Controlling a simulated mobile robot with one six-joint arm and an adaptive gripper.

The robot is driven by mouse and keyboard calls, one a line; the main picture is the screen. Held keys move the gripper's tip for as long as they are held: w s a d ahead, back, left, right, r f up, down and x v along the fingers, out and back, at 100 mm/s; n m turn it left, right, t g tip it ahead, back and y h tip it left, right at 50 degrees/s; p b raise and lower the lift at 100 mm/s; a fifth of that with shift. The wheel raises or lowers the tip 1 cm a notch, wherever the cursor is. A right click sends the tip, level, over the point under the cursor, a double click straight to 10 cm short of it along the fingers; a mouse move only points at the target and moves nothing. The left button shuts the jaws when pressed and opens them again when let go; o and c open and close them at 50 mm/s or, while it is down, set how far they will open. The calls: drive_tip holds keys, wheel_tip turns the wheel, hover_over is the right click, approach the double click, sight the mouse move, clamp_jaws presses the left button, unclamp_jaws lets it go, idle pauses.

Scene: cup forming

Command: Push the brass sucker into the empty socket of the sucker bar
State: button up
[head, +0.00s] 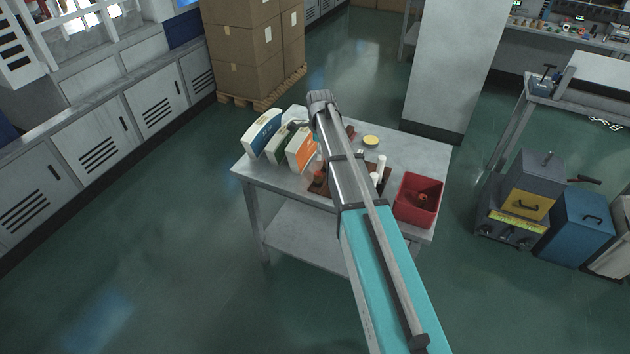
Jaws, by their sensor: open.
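My arm reaches from the bottom right over a grey table (415,150) and covers its middle. My gripper is hidden behind the arm, so its fingers do not show. A brown board or tray (318,187) lies on the table partly under the arm, with small white upright pieces (381,165) and a reddish-brown piece near it. I cannot make out the brass sucker or the sucker bar with its empty socket; they are hidden or too small to tell.
A red bin (432,207) with a small dark reddish thing inside stands at the table's right front. Blue, green and orange boxes (264,133) stand at the left. A round yellow-topped item (370,141) sits at the back. The table's right back is clear. A pillar (450,60) stands behind.

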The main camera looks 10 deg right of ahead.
sight(318, 173)
drive_tip(key=shift+f+b, duration=3.3)
drive_tip(key=shift+f, duration=0.3)
drive_tip(key=shift+w+a+f+b, duration=0.15)
drive_tip(key=shift+f+b, duration=2.45)
clamp_jaws()
drive_tip(key=shift+r, duration=0.15)
